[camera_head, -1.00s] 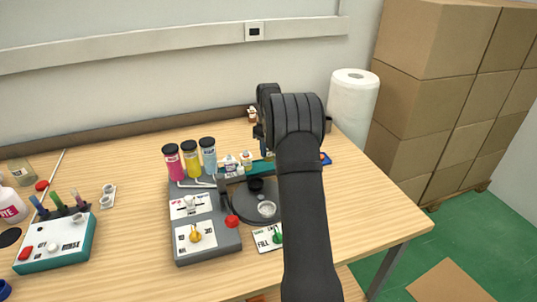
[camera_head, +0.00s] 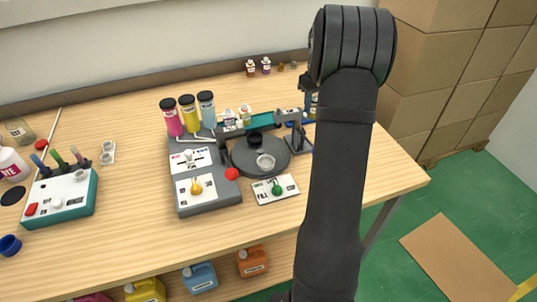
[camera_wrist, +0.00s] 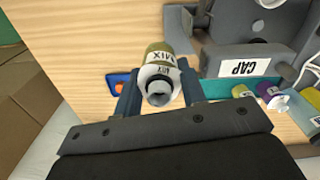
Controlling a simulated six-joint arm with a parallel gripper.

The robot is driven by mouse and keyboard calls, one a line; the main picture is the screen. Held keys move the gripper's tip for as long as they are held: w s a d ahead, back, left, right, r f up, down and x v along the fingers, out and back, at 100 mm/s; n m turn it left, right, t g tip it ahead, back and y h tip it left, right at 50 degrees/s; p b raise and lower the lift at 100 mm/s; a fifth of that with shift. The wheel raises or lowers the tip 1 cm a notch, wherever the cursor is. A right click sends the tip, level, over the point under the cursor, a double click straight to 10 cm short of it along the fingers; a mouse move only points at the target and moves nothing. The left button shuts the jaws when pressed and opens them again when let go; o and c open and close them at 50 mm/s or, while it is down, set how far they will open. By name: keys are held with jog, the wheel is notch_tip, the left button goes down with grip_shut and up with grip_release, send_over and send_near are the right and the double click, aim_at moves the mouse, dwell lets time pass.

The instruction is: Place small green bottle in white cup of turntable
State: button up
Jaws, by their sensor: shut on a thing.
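The small green bottle (camera_wrist: 156,50) is olive green with a white "MIX" label and a pale neck end facing the wrist camera. My gripper (camera_wrist: 159,84) is shut on it, one finger on each side. In the head view my arm covers most of the gripper and the bottle cannot be made out. The dark grey turntable (camera_head: 243,162) stands near the middle of the table. The white cup (camera_head: 265,163) sits at its front, with a black cup (camera_head: 254,136) behind. My gripper is to the right of the turntable, near the table's right side.
The grey dispenser (camera_head: 205,205) with pink, yellow and blue bottles stands left of the turntable. A "CAP" station (camera_wrist: 245,68) is close to the held bottle. A "FILL" card (camera_head: 276,189) lies in front of the turntable.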

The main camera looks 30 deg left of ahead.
jog(key=s+d+f+m, duration=0.1)
jog(key=s+d+m, duration=0.1)
jog(key=d, duration=0.2)
jog(key=s+a+r+n, duration=0.2)
jog(key=s+a+n, duration=0.3)
jog(key=s+a, duration=0.9)
jog(key=shift+s+d+f, duration=0.25)
jog(key=shift+s+f, duration=0.1)
jog(key=shift+f, duration=1.35)
jog(key=shift+s+d+f, duration=0.25)
jog(key=shift+s+f, duration=0.15)
jog(key=shift+f, duration=1.35)
jog(key=shift+s+d+f, duration=0.25)
jog(key=shift+s+f, duration=0.1)
jog(key=shift+f, duration=1.35)
jog(key=shift+f, duration=0.1)
jog(key=o, duration=1)
notch_tip(320, 180, up, 12)
jog(key=shift+r, duration=0.1)
